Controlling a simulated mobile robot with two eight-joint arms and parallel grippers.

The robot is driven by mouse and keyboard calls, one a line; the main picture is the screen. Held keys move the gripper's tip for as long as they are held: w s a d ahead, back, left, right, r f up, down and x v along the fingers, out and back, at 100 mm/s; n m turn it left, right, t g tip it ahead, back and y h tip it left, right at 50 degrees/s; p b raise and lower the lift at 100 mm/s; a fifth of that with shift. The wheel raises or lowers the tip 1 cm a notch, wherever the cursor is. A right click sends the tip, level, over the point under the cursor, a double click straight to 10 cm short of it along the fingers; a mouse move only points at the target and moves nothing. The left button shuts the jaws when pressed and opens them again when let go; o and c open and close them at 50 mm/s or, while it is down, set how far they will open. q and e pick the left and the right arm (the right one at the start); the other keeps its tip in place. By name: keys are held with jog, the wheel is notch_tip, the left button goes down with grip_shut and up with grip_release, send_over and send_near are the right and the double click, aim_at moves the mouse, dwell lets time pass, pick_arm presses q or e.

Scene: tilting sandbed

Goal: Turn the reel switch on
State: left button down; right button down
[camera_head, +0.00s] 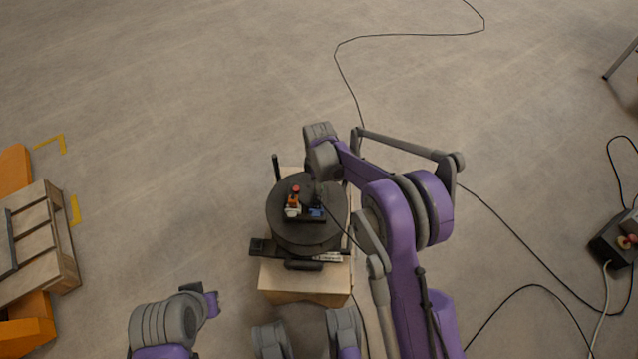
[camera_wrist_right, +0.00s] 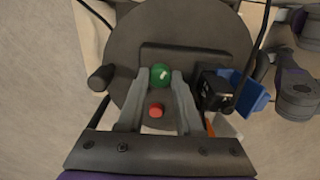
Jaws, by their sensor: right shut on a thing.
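A round black reel (camera_head: 280,232) lies on a wooden stand, with a dark plate and small fittings on top. A red knob on an orange and white part (camera_head: 293,205) shows at its left. In the right wrist view, a round green knob (camera_wrist_right: 160,74) and a red button (camera_wrist_right: 156,110) stand on the reel's plate (camera_wrist_right: 205,62). My right gripper (camera_wrist_right: 160,84) is over the reel, its fingers shut on the green knob; the red button lies between the fingers. In the head view its fingertips are hidden.
The wooden stand (camera_head: 300,282) has a black handle at its back left. A pallet (camera_head: 45,240) on orange blocks is at the left. A control box (camera_head: 615,243) with cables is at the right. Black cables run across the floor; the back floor is largely clear.

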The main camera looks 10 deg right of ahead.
jog(key=shift+m, duration=0.3)
jog(key=m, duration=0.5)
jog(key=shift+m, duration=0.3)
jog(key=m, duration=0.5)
jog(key=shift+m, duration=0.3)
dwell(0.4)
jog(key=c, duration=0.6)
grip_release()
notch_tip(320, 180, up, 11)
jog(key=shift+f+p, duration=0.1)
jog(key=shift+p, duration=1)
